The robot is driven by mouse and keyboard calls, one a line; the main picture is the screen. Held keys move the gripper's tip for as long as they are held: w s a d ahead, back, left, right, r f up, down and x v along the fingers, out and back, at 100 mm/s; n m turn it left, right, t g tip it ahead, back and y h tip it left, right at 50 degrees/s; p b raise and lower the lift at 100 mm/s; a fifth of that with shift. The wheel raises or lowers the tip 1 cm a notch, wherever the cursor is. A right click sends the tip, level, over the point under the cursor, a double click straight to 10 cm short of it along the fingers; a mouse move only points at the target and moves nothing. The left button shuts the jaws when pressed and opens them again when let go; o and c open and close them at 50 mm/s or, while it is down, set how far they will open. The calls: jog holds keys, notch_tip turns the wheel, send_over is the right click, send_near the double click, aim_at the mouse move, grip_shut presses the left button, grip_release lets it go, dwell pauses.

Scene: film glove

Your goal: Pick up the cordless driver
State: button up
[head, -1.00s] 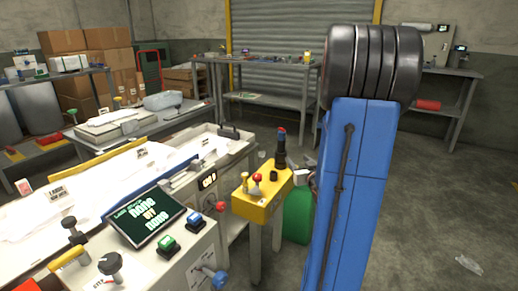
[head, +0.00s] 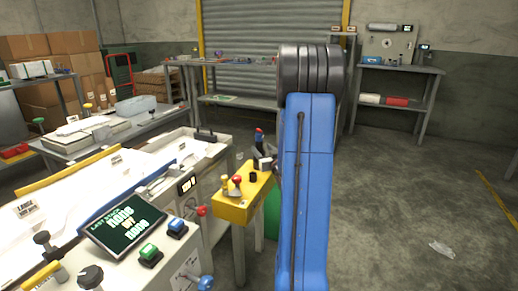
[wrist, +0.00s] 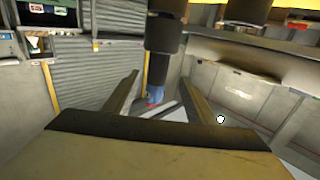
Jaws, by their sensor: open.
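The cordless driver (head: 259,137) looks like a dark upright tool with a blue and red top, at the back of a yellow stand (head: 232,211) in the head view. My gripper (head: 264,163) is beside it, partly hidden by my blue arm. In the wrist view, which looks upside down, the dark driver (wrist: 162,35) hangs from the top edge, its blue and red end lower. My gripper (wrist: 161,78) is open there, one finger on each side of the driver, with gaps showing. Contact cannot be told.
A red-topped lever (head: 237,181) and a small black knob (head: 253,177) stand on the yellow stand. Left is a lit worktable with a screen (head: 122,228) and a green button (head: 149,252). A shelf (head: 400,70) stands at the back right. The floor at right is mostly clear.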

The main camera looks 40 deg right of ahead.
aim_at(261, 147)
jog(key=x, duration=0.5)
jog(key=shift+s+d+f, duration=0.1)
jog(key=shift+d+f, duration=0.1)
jog(key=shift+f, duration=0.1)
jog(key=shift+w+d, duration=0.25)
jog(key=shift+w, duration=0.25)
jog(key=shift+c, duration=0.4)
jog(key=c, duration=1.1)
